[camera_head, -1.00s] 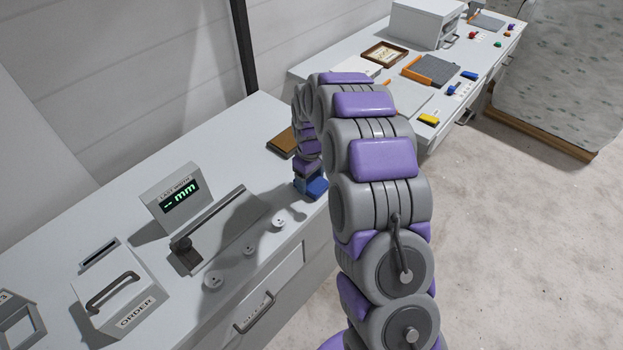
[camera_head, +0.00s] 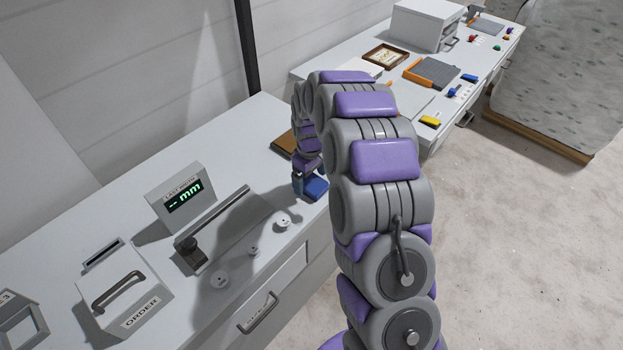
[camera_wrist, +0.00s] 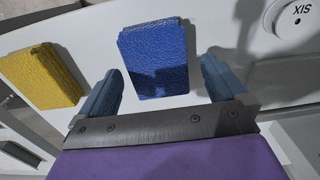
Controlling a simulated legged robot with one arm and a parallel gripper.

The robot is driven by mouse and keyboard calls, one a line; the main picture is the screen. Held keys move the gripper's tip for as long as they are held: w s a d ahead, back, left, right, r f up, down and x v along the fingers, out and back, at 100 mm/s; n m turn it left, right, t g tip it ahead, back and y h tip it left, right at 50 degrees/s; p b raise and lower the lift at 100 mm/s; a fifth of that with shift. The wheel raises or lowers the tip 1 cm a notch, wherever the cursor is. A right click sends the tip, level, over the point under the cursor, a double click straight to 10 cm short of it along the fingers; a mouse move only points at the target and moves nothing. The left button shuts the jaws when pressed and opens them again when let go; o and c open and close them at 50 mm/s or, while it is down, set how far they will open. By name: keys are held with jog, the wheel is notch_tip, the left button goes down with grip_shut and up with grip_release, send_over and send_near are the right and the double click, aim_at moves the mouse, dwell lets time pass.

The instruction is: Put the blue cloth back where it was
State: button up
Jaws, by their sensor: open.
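The blue cloth (camera_wrist: 155,55) is a textured, pad-like block on a white surface in the wrist view. Its near end lies between the two fingers of my gripper (camera_wrist: 160,68), with a gap on each side. My gripper is open and empty, and its height above the cloth is hard to judge. A dark shadow falls over the cloth's lower half. In the head view the blue cloth (camera_head: 318,188) shows at the near bench's right edge, under my arm's end. My gripper (camera_head: 308,187) is there, partly hidden by my own arm.
A yellow pad (camera_wrist: 42,75) lies left of the cloth. A white round knob (camera_wrist: 295,18) sits to its right. In the head view, several small knobs (camera_head: 283,220), a lever (camera_head: 215,220) and a display box (camera_head: 180,197) stand on the near bench. A brown block (camera_head: 285,144) lies behind.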

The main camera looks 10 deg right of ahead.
aim_at(315, 181)
notch_tip(315, 181, up, 10)
jog(key=d+p, duration=0.1)
jog(key=p, duration=0.1)
jog(key=s+r+m, duration=0.1)
jog(key=s+r, duration=0.5)
jog(key=s, duration=0.2)
jog(key=s+r+m+g, duration=0.1)
jog(key=s+r+m, duration=0.1)
jog(key=s, duration=1.5)
jog(key=s+r+m, duration=0.1)
jog(key=s+m, duration=0.3)
jog(key=s, duration=1.3)
jog(key=shift+s+r+g, duration=0.15)
jog(key=shift+r+g, duration=0.25)
